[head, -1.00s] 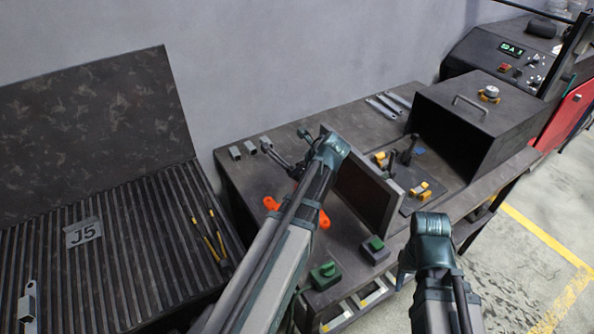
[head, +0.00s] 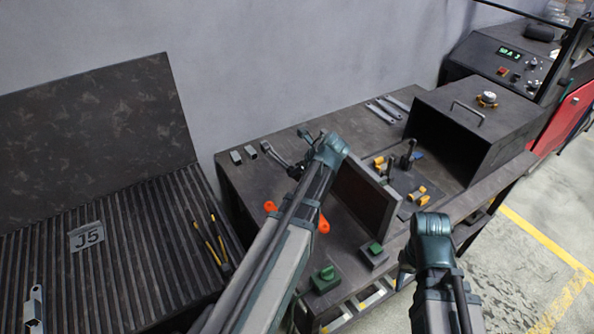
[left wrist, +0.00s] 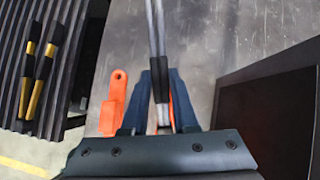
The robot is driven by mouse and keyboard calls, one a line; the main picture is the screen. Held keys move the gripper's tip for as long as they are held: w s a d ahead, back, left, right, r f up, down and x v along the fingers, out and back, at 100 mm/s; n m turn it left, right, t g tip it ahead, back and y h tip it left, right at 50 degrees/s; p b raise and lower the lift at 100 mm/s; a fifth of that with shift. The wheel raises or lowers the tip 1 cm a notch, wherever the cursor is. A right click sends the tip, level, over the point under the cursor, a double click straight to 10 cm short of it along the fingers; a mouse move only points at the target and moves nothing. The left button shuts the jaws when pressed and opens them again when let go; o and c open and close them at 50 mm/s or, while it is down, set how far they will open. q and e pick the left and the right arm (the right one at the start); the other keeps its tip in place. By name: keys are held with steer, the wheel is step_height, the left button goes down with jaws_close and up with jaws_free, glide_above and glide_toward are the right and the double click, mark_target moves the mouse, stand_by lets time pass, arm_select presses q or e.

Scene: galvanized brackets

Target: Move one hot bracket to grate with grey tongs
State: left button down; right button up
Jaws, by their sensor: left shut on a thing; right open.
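My left gripper (head: 299,171) is over the bench's left part, shut on the grey tongs (left wrist: 154,28). In the left wrist view the tongs' grey metal stands between its fingers (left wrist: 160,105). In the head view the tongs (head: 276,156) reach left to the row of grey brackets (head: 236,156) near the bench's back left edge. I cannot tell whether their tips grip a bracket. The ribbed grate (head: 130,270) is at the left, with one bracket (head: 33,310) at its front left. My right gripper (head: 404,270) is open at the bench's front, partly hidden.
Yellow-and-black tongs (head: 212,242) and a J5 plate (head: 87,237) lie on the grate. Orange handles (head: 323,224) lie under my left arm. A dark upright panel (head: 365,195) stands right of it. An open dark box (head: 470,125) stands at the bench's right.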

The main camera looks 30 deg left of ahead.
arm_select(q)
steer(key=shift+r+p, duration=4)
steer(key=shift+r, duration=0.3)
steer(key=c, duration=0.7)
jaws_free()
steer(key=shift+o, duration=0.2)
step_height(320, 180, up, 8)
steer(key=p, duration=0.7)
steer(key=shift+p, duration=0.4)
